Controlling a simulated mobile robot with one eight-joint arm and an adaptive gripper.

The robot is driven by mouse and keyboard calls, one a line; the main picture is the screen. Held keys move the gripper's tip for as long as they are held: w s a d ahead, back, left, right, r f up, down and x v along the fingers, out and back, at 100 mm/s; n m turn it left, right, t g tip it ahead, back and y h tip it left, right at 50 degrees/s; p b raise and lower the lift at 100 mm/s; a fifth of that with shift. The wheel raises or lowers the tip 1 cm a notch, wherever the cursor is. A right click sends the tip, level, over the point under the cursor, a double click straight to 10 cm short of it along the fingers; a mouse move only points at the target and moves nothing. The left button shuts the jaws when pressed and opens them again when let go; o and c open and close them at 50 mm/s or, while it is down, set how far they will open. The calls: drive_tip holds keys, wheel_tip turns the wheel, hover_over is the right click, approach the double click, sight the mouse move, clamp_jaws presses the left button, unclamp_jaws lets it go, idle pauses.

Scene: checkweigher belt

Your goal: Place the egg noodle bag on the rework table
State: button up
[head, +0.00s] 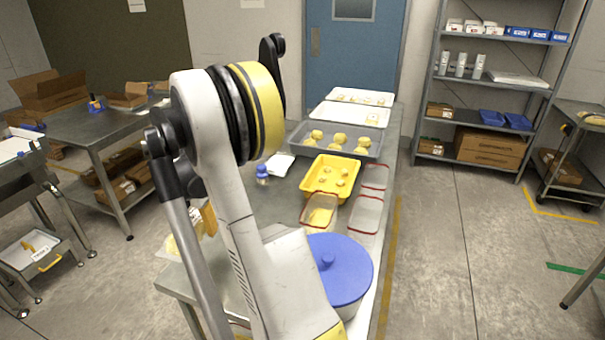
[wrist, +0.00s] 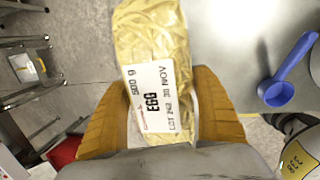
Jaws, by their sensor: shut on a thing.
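My gripper (wrist: 158,100) has orange fingers on both sides of the egg noodle bag (wrist: 150,45) and is shut on it in the wrist view. The bag is yellow, with a white label reading EGG, 500 g and a lot line. Its lower end is hidden by the gripper. In the head view my arm hides most of the gripper; an orange finger shows beside the arm, over the near left part of a long steel table (head: 240,195). No sign names the rework table; another steel table (head: 75,128) with cardboard boxes stands at the left.
The long table holds a yellow tray (head: 330,178), a grey tray (head: 335,141) of yellow lumps, clear containers and a blue-lidded pot (head: 338,268). A blue scoop (wrist: 285,85) lies right of the bag. Shelving (head: 490,95) stands at right. The floor between is clear.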

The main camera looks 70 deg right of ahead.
drive_tip(key=s+d+f+b, duration=0.1)
drive_tip(key=d+f, duration=0.1)
drive_tip(key=d, duration=0.1)
drive_tip(key=s+d+f+b, duration=0.1)
drive_tip(key=d+f, duration=0.1)
drive_tip(key=d, duration=0.2)
drive_tip(key=s+d+f+b, duration=0.2)
drive_tip(key=d+f, duration=0.1)
drive_tip(key=d, duration=0.1)
wheel_tip(320, 180, down, 4)
drive_tip(key=shift+f+b, duration=0.1)
drive_tip(key=shift+b, duration=0.85)
drive_tip(key=o, duration=1.4)
drive_tip(key=shift+o, duration=0.2)
wheel_tip(320, 180, up, 12)
drive_tip(key=s+a+p, duration=0.1)
drive_tip(key=s+p, duration=0.1)
drive_tip(key=p, duration=0.2)
